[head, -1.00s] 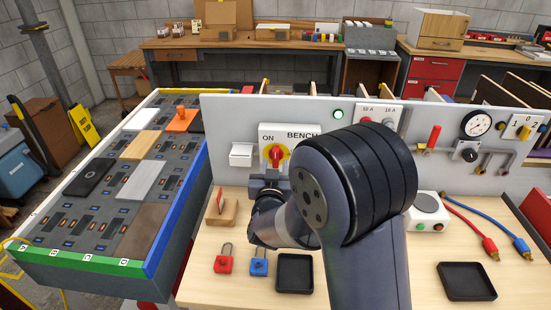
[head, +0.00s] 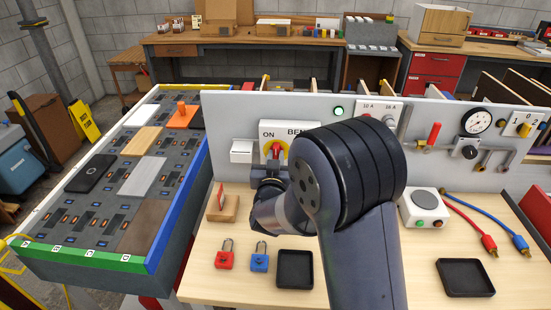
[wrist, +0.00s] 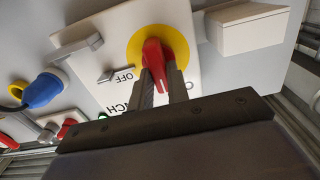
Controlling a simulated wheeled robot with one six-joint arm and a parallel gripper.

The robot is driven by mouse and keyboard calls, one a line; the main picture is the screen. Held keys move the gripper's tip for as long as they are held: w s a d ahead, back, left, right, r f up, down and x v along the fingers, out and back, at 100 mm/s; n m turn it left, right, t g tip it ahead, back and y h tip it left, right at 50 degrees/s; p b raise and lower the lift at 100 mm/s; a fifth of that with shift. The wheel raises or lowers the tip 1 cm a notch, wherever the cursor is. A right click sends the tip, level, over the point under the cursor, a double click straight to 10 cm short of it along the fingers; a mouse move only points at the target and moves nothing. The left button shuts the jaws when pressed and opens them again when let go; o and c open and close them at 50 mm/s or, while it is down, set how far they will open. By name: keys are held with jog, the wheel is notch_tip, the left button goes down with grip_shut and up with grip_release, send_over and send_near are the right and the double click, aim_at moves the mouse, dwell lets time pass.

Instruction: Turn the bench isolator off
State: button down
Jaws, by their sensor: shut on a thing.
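The bench isolator is a white plate labelled ON and BENCH (head: 268,131) on the grey upright panel, with a yellow disc and a red handle. In the wrist view the red handle (wrist: 153,52) stands nearly in line with my fingers on the yellow disc (wrist: 134,46). The OFF label (wrist: 123,75) shows beside the disc; ON is partly hidden by a finger. My gripper (wrist: 162,76) is shut on the red handle, one finger on each side. In the head view my arm hides part of the plate, and my gripper (head: 270,168) is at the handle.
A white box (head: 241,151) sits left of the isolator. Red (head: 225,256) and blue (head: 259,258) padlocks, a black tray (head: 295,268) and a wooden block (head: 223,207) lie on the bench below. A green lamp (head: 338,111) is right of the plate.

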jog(key=shift+f+m+b, duration=0.15)
jog(key=shift+m+b, duration=0.15)
jog(key=shift+b, duration=0.4)
jog(key=shift+f+m+b, duration=0.15)
jog(key=shift+m+b, duration=0.45)
jog(key=shift+b, duration=0.55)
jog(key=shift+d+f+m+b, duration=0.1)
jog(key=shift+d+m+b, duration=0.05)
jog(key=shift+m+b, duration=4.05)
jog(key=shift+d+m+b, duration=0.15)
jog(key=shift+m+b, duration=3.65)
jog(key=shift+b, duration=0.65)
jog(key=c, duration=1.4)
grip_release()
jog(key=shift+o, duration=0.2)
